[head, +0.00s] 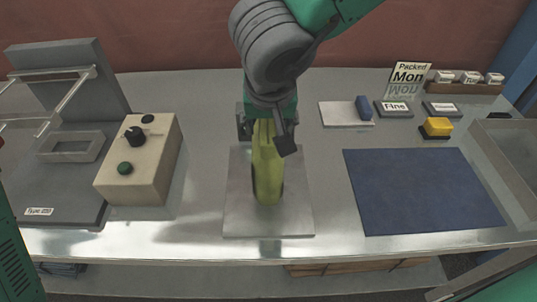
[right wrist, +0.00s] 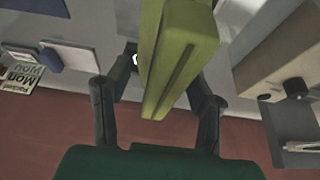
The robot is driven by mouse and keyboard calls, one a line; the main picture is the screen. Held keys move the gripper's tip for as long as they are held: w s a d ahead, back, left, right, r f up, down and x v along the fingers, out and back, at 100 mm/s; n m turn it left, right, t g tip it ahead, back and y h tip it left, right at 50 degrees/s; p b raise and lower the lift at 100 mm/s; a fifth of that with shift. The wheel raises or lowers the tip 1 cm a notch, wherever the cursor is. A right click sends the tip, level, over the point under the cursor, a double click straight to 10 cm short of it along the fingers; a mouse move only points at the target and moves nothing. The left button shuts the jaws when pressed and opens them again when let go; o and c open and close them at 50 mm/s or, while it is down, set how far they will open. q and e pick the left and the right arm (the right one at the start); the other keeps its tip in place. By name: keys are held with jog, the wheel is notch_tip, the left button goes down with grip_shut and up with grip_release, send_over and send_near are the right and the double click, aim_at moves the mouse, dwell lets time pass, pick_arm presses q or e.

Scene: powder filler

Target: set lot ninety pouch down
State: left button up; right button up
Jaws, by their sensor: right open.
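A yellow-green pouch (head: 267,172) stands upright on a grey metal plate (head: 295,215) in the middle of the bench. My right gripper (head: 265,134) comes down from above at the pouch's upper end. Its jaws are open, with one finger on each side of the pouch. In the right wrist view, the pouch (right wrist: 180,62) lies between the two spread fingers of the gripper (right wrist: 155,100), with gaps showing beside it. The pouch's label cannot be read. My left gripper is not in view.
A beige control box (head: 140,165) with knobs stands left of the plate, beside a grey sealer-like machine (head: 72,85). A blue mat (head: 422,190) lies right. Behind it are a "Packed Mon" sign (head: 408,75), a "Fine" tag (head: 394,107) and a yellow block (head: 436,126).

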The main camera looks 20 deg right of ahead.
jog(key=shift+a+f, duration=0.1)
jog(key=shift+a, duration=0.2)
jog(key=shift+d, duration=0.15)
grip_shut()
